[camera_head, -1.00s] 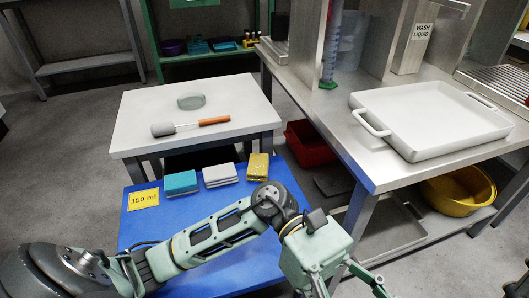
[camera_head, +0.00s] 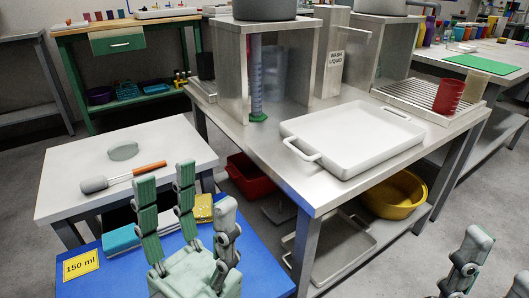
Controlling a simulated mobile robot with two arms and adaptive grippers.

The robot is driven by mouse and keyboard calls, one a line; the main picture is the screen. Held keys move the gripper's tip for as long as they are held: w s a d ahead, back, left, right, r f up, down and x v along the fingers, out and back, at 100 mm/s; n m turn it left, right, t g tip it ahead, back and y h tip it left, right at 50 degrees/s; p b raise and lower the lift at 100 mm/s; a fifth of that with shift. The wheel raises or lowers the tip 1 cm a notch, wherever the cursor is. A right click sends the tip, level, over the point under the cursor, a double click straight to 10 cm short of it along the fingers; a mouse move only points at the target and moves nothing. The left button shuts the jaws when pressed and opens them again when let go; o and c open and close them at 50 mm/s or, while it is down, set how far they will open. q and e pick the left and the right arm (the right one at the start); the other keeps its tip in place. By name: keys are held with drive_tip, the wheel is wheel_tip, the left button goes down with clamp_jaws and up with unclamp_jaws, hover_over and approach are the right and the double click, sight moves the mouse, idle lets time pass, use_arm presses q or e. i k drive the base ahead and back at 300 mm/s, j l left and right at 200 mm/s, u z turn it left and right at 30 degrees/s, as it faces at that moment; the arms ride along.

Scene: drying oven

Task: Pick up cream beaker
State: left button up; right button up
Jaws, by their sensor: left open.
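A pale beige beaker (camera_head: 478,87), which looks cream, stands behind and right of a red beaker (camera_head: 449,96) at the right end of the metal bench. The red beaker hides part of its left side. My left gripper (camera_head: 186,190) points up at the lower left, its several green fingers spread open and empty. It is in front of the blue table, far from the beige beaker. Parts of my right gripper (camera_head: 485,265) show at the lower right, cut off by the frame edge; whether it is open is unclear.
A white tray (camera_head: 350,140) lies on the metal bench (camera_head: 310,190), with a ribbed drainer (camera_head: 410,94) behind it. A yellow basin (camera_head: 393,191) sits below. A green mat (camera_head: 480,63) and coloured cups are on the far right bench. Grey floor is clear between benches.

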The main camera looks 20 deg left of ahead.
sight(477, 82)
drive_tip(key=i+l+u, duration=0.1)
drive_tip(key=l, duration=0.3)
drive_tip(key=i+l+u, duration=0.1)
drive_tip(key=i+l, duration=0.15)
drive_tip(key=l, duration=0.15)
drive_tip(key=i+l+u, duration=0.1)
drive_tip(key=l, duration=0.3)
drive_tip(key=i+l, duration=0.2)
drive_tip(key=l, duration=0.2)
drive_tip(key=i+l+u, duration=0.15)
drive_tip(key=l, duration=0.25)
drive_tip(key=i+l+u, duration=0.1)
drive_tip(key=l, duration=0.35)
drive_tip(key=i+l+u, duration=0.1)
drive_tip(key=l, duration=0.35)
